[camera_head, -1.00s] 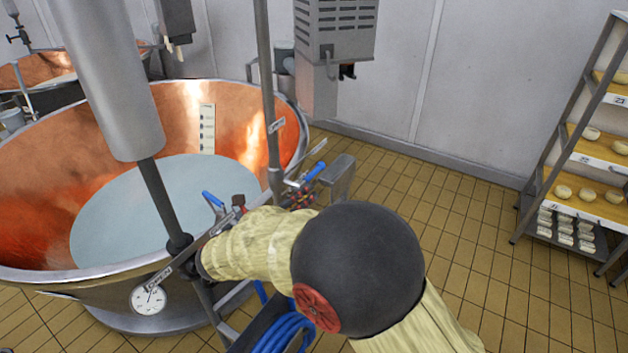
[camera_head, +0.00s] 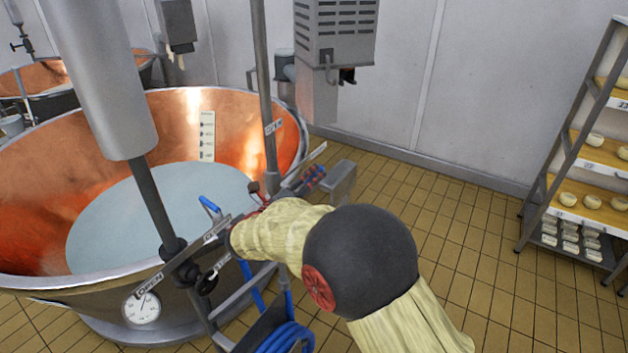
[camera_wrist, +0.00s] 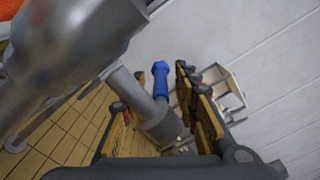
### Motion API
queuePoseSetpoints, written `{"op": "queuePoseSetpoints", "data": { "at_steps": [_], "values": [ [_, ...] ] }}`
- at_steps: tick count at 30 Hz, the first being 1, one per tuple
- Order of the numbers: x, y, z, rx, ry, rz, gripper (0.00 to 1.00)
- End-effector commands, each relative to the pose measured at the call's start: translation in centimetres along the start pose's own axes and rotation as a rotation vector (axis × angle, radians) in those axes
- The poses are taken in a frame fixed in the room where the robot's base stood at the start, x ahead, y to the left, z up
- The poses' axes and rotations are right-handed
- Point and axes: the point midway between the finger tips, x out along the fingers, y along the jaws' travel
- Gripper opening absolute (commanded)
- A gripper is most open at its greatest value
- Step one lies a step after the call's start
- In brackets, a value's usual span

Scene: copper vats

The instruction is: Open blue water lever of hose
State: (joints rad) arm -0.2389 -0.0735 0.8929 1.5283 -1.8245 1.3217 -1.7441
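A blue lever (camera_wrist: 161,82) on a grey metal fitting shows in the wrist view, between the two fingers of my gripper (camera_wrist: 160,110). The gripper is open, with a finger on either side of the lever and visible gaps. I cannot tell for certain which of these the wrist view shows. My arm hides most of the gripper in the head view. The blue hose (camera_head: 285,338) hangs coiled below.
The copper vat (camera_head: 262,125) with pale liquid fills the left. An upright pipe (camera_head: 265,90) and a grey cylinder (camera_head: 105,90) stand close to the arm. A cheese rack (camera_head: 560,150) is at the right. Tiled floor (camera_head: 450,220) between is clear.

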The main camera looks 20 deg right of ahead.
Motion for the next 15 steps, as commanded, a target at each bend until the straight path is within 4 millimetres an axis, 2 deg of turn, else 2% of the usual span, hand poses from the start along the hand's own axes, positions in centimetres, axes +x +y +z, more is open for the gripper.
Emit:
{"op": "queuePoseSetpoints", "data": {
  "at_steps": [6, 15],
  "values": [
    [1.6, 0.0, -0.1, 0.001, 0.001, 0.000, 0.31],
    [1.7, 0.0, 0.0, 0.000, 0.000, 0.001, 0.31]
  ]
}}
